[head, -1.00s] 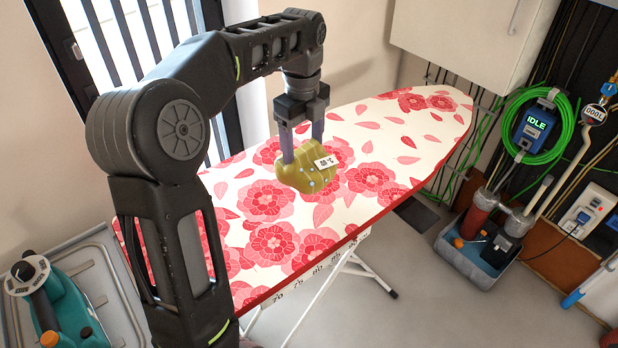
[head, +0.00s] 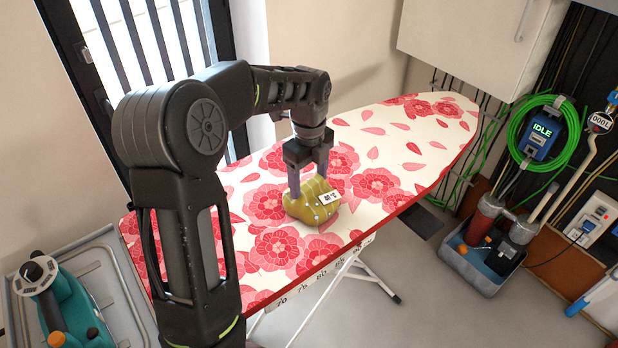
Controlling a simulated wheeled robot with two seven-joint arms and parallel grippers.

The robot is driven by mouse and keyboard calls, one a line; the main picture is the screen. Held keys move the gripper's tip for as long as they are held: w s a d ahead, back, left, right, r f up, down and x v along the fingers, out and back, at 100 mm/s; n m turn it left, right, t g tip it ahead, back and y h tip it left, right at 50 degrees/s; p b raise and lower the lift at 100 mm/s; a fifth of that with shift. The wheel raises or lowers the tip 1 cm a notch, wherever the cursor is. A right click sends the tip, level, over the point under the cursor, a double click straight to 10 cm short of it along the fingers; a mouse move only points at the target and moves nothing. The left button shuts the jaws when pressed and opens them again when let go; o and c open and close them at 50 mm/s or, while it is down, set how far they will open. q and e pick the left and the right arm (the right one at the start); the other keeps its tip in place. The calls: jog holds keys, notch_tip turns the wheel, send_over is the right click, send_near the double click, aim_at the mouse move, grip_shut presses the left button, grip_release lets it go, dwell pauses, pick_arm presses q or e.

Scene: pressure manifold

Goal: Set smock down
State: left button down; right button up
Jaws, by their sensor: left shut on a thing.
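The smock (head: 312,205) is a folded yellow-green bundle with a small white label on its front. My left gripper (head: 308,188) points straight down and is shut on the smock, with a finger on either side of its top. The smock is low over the middle of the ironing board (head: 400,165), which has a white cover with red flowers. Its underside seems to meet the cover, but I cannot tell for sure whether it rests there. My right gripper is out of view.
A teal device (head: 68,310) stands on a grey tray at the lower left. A blue-grey bin (head: 480,268) with cylinders is on the floor at right, below a green hose (head: 520,125) and a blue IDLE unit (head: 538,132). The board's right part is clear.

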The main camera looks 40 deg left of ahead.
aim_at(309, 182)
pick_arm(q)
jog(key=shift+f, duration=0.15)
jog(key=shift+c, duration=1)
grip_release()
notch_tip(309, 182, up, 9)
jog(key=shift+r+b, duration=0.15)
jog(key=shift+b, duration=0.25)
notch_tip(309, 182, up, 3)
jog(key=shift+p, duration=1)
